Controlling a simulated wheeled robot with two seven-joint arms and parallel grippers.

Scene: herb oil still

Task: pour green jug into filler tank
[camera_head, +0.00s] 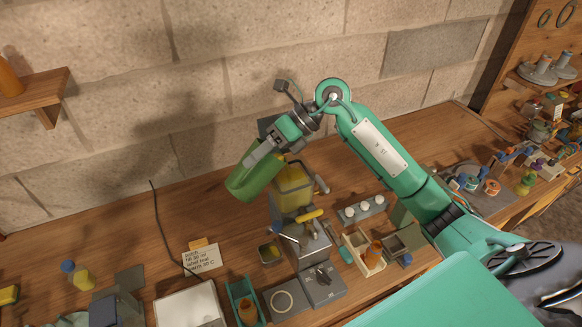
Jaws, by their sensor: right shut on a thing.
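The green jug (249,180) is held tilted in the air, its lower end toward the left. My right gripper (263,157) is shut on the jug at its upper right side. The filler tank (293,188), a clear box with yellow liquid in it, sits at the top of a grey filling machine just right of the jug. The jug overlaps the tank's left edge in the picture, and I cannot tell whether they touch. The inside of the jug is hidden. My left gripper is not in view.
Below the tank stands the machine's grey base (318,286). A wooden box with an amber bottle (374,254) and a rack with white caps (363,210) are to its right. A written card (201,256) and a white tray (190,308) are at left.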

